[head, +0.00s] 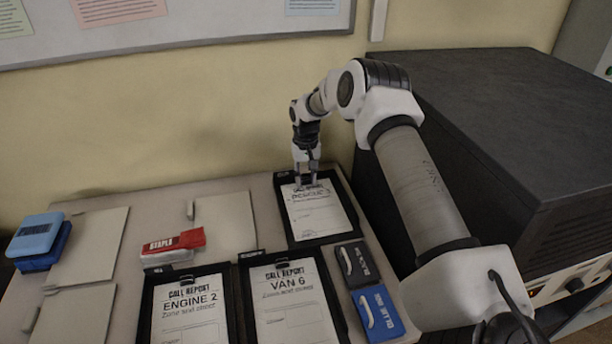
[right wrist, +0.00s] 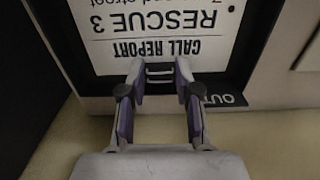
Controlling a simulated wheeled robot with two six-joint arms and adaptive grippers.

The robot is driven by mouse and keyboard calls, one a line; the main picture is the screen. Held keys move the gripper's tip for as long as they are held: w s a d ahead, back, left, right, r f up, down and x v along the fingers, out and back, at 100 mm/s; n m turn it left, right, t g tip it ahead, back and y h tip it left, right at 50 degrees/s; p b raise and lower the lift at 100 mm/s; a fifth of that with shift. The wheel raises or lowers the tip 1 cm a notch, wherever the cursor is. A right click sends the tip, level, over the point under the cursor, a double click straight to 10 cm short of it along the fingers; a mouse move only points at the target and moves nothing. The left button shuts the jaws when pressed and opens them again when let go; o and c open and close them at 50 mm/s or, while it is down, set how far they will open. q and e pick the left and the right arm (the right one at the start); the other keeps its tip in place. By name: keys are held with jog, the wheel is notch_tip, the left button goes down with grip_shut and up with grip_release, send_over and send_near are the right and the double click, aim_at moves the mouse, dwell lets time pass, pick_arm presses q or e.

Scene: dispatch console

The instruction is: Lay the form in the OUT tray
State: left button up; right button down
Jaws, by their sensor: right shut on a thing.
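The form (head: 318,216) is a white sheet headed CALL REPORT, RESCUE 3. It is within the outline of the black OUT tray (head: 341,187) at the back right of the desk. Its heading shows upside down in the right wrist view (right wrist: 160,25), with the tray's OUT label (right wrist: 222,99) beside it. My right gripper (head: 306,184) is at the form's top edge, shut on the form by the small clip there; its fingers stand on both sides of the clip in the right wrist view (right wrist: 160,75). I cannot tell whether the form touches the tray floor. My left gripper is out of view.
Black trays with an ENGINE 2 form (head: 190,312) and a VAN 6 form (head: 290,305) stand in front. A dark cabinet (head: 480,110) stands right.

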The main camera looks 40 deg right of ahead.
jog(key=shift+f, duration=0.1)
jog(key=c, duration=0.8)
grip_release()
jog(key=shift+r+b, duration=1.2)
jog(key=shift+r, duration=4.95)
